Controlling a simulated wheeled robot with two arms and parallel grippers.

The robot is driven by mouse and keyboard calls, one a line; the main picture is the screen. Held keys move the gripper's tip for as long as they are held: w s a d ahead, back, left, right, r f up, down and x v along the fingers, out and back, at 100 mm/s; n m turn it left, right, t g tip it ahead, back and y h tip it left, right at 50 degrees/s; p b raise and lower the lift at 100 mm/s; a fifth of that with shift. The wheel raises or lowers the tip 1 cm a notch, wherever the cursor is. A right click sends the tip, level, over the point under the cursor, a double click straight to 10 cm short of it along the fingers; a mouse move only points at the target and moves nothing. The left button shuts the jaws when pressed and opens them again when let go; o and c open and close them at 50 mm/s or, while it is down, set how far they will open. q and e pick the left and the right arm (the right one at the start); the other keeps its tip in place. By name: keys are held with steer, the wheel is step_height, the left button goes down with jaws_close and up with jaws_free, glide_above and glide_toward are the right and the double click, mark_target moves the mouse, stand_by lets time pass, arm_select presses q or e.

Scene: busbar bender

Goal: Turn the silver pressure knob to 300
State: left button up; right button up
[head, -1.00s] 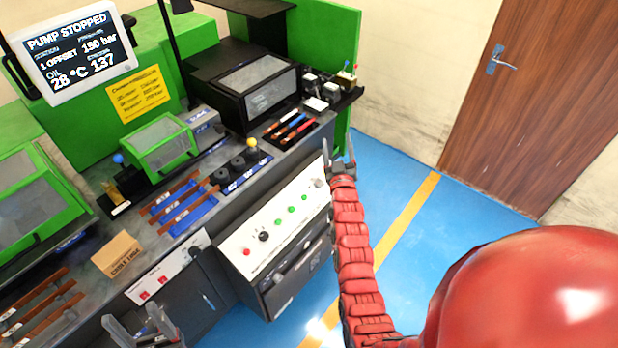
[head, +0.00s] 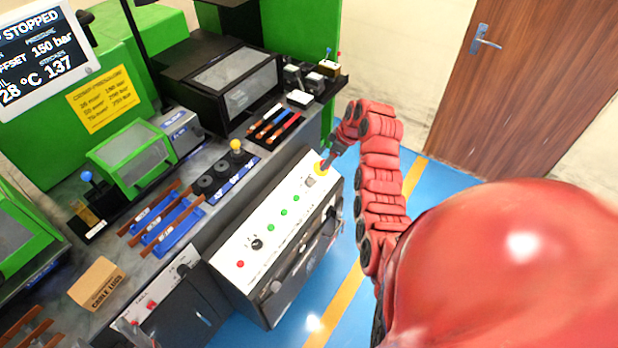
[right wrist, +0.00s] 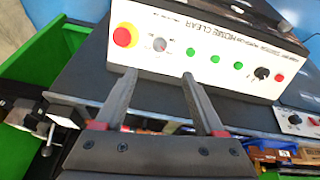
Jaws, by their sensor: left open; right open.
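The silver knob (head: 309,181) is on the right end of the white control panel (head: 262,219), beside the red and yellow emergency stop (head: 320,168). In the right wrist view the silver knob (right wrist: 160,44) lies ahead of the fingertips, roughly centred between them. My right gripper (right wrist: 159,74) is open and empty, apart from the knob; in the head view it is near the emergency stop and partly hidden by its arm. The knob's scale is too small to read.
The panel also carries green buttons (head: 283,212), a black knob (head: 257,244) and a red button (head: 240,264). The monitor (head: 45,50) reads 150 bar, 28 °C and 137. A cardboard box (head: 97,284) sits on the bench. Blue floor is free at right.

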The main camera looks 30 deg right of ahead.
steer(key=p, duration=0.1)
glide_toward(311, 181)
steer(key=b+x, duration=0.5)
steer(key=x, duration=0.2)
steer(key=shift+a+f+b, duration=0.1)
steer(key=shift+f+b, duration=0.2)
steer(key=shift+f, duration=0.1)
steer(key=shift+w+a+f+b, duration=0.1)
steer(key=shift+w+f+b, duration=0.25)
steer(key=shift+b, duration=0.35)
steer(key=shift+c, duration=0.2)
jaws_close()
